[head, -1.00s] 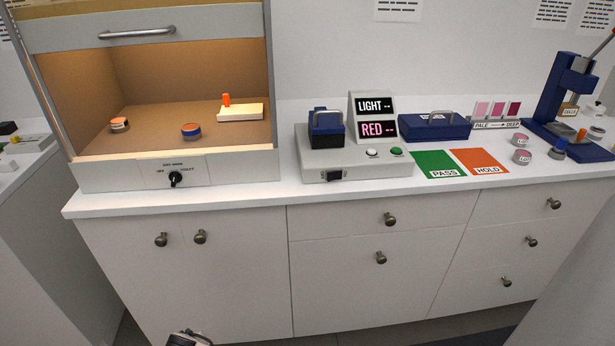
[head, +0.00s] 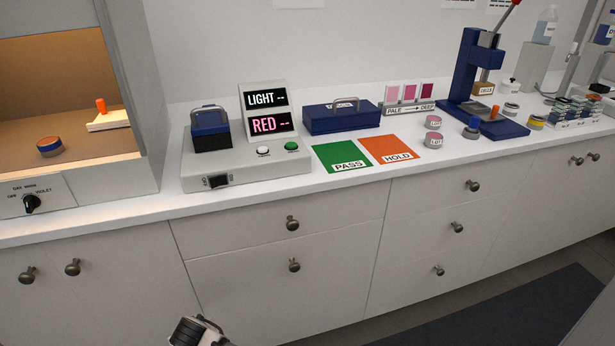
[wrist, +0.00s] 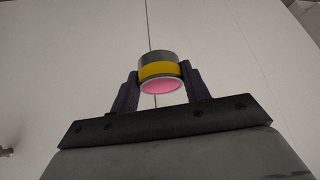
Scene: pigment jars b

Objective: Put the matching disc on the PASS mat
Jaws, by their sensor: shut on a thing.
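My gripper (wrist: 159,72) is shut on a small round disc (wrist: 162,86) in the wrist view. The disc has a grey body, a yellow band and a pink face turned toward the camera. In the head view, part of my arm shows at the bottom edge and the held disc cannot be made out. The green PASS mat (head: 337,157) lies bare on the white counter, left of the orange HOLD mat (head: 395,144). Two pink-topped discs, one (head: 433,122) behind the other (head: 433,140), stand right of the HOLD mat. Three pink shade chips (head: 409,94) stand behind, marked pale to deep.
A grey meter (head: 245,162) with LIGHT and RED displays stands left of the mats, a blue case (head: 342,117) behind them. A blue press (head: 485,85) and a yellow-banded disc (head: 536,121) are at right. A lit booth (head: 75,110) holds a blue-and-orange disc (head: 50,147).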

